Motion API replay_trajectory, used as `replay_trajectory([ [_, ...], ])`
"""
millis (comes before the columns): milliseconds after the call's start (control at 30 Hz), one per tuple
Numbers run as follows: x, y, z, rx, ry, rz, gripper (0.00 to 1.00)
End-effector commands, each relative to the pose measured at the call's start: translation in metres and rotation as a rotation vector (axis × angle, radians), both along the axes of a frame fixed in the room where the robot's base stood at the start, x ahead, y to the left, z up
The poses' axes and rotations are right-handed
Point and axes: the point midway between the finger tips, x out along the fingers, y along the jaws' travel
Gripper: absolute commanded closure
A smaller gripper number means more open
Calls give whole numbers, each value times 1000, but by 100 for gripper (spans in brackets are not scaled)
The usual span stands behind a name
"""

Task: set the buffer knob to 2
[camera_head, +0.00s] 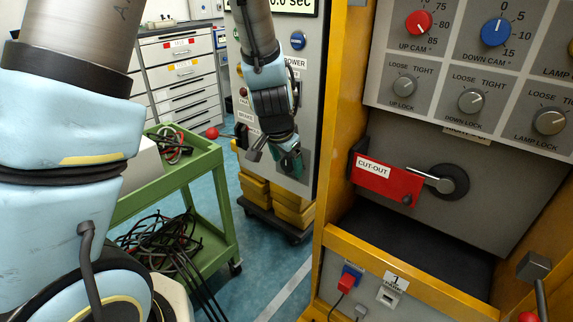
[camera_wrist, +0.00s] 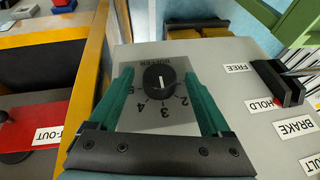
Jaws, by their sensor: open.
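The buffer knob (camera_wrist: 159,77) is a round black knob with a white mark, on a grey panel (camera_wrist: 230,80) in the wrist view. Digits including 2, 3, 4 and 5 and an upside-down BUFFER label surround it. My gripper (camera_wrist: 158,82) is open, with one green finger on each side of the knob in the picture. I cannot tell how far the tips are from the panel. In the head view my gripper (camera_head: 290,160) is beside the grey cabinet; the knob is hidden there.
A black HOLD/FREE brake switch (camera_wrist: 280,82) sits right of the knob in the wrist view. A yellow frame (camera_head: 335,110) and red CUT-OUT bar (camera_head: 395,187) stand right of my gripper in the head view. A green cart (camera_head: 190,168) stands left.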

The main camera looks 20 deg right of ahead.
Motion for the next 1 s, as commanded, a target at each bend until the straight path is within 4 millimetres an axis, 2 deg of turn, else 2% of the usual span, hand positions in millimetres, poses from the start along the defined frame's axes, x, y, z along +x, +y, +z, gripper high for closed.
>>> replay_trajectory([
  [300, 1, -1, -2, 0, 0, 0, 19],
  [1000, 0, -1, -2, 0, 0, 0, 98],
])
